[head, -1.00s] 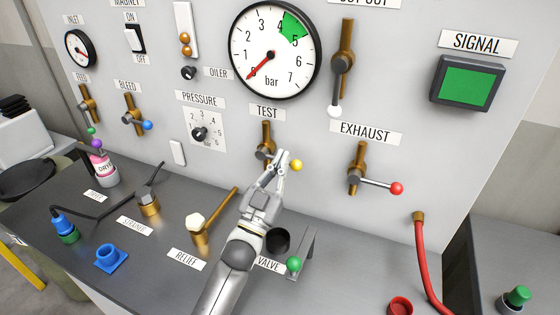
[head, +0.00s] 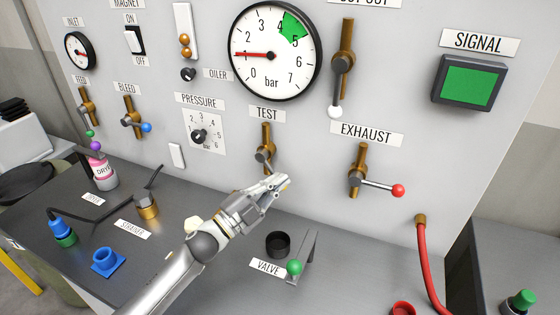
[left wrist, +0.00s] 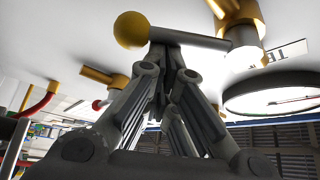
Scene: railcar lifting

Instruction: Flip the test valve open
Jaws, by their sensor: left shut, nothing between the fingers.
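The test valve (head: 266,137) is a brass pipe with a grey hub on the wall panel, under the TEST label. Its short grey lever points down and to the right, and its end is hidden behind my left gripper (head: 281,180) in the head view. In the left wrist view the lever (left wrist: 190,40) runs from the brass body to a yellow ball (left wrist: 131,30). The left gripper is shut and empty, its fingertips right at the lever in that view. I cannot tell whether they touch it. My right gripper is not in view.
The exhaust valve (head: 357,175) with its red-tipped lever (head: 398,190) is to the right. The pressure gauge (head: 275,52) above reads about 1 bar.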

